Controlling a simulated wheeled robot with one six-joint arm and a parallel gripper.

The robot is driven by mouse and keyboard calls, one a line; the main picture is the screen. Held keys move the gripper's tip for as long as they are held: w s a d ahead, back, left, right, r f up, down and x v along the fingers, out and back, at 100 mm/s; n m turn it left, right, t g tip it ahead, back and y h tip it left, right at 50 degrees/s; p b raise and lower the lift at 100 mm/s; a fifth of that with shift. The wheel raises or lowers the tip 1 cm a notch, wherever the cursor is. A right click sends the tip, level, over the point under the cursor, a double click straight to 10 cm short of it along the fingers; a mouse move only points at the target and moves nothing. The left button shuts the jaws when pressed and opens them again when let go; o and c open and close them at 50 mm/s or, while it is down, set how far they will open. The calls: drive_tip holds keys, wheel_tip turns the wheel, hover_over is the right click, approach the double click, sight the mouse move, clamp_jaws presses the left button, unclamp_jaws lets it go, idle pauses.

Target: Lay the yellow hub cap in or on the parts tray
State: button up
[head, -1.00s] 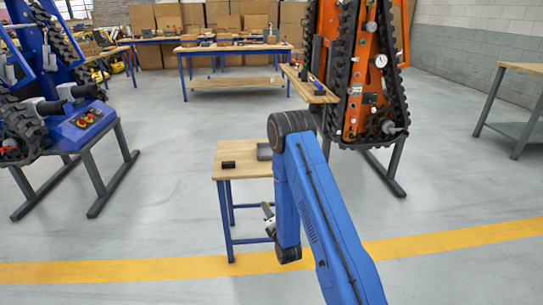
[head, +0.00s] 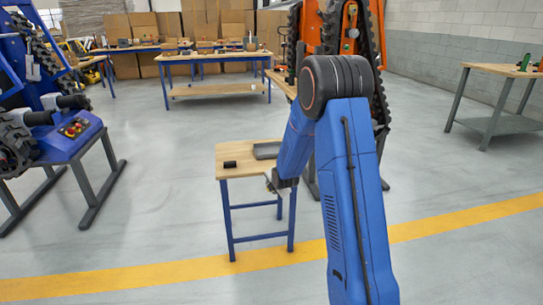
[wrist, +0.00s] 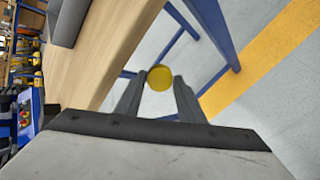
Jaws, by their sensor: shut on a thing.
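The yellow hub cap (wrist: 160,77) is a round disc between the fingertips of my gripper (wrist: 160,84) in the wrist view. My gripper is shut on it and holds it off the front edge of the small table, with floor and blue table legs behind it. In the head view my gripper (head: 271,183) is by the table's front right corner; I cannot make out the cap there. The grey parts tray (head: 264,151) lies at the back right of the tabletop, partly hidden by my arm. A grey piece of it appears to show at the wrist view's top left (wrist: 68,22).
The small wooden table (head: 240,150) has blue legs. A small black block (head: 229,164) lies on its left side. An orange tracked carrier (head: 384,60) stands behind my arm, and a blue one (head: 70,140) at left. The floor between is clear.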

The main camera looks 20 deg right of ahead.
drive_tip(key=shift+s+d+r+m+g, duration=0.2)
drive_tip(key=shift+s+d+r+g, duration=0.4)
drive_tip(key=shift+s+r, duration=0.2)
drive_tip(key=shift+s+d+r+m+g, duration=0.2)
drive_tip(key=shift+s+d+r+g, duration=0.35)
drive_tip(key=shift+s+r, duration=0.2)
drive_tip(key=shift+s+d+r, duration=0.1)
drive_tip(key=shift+s, duration=0.05)
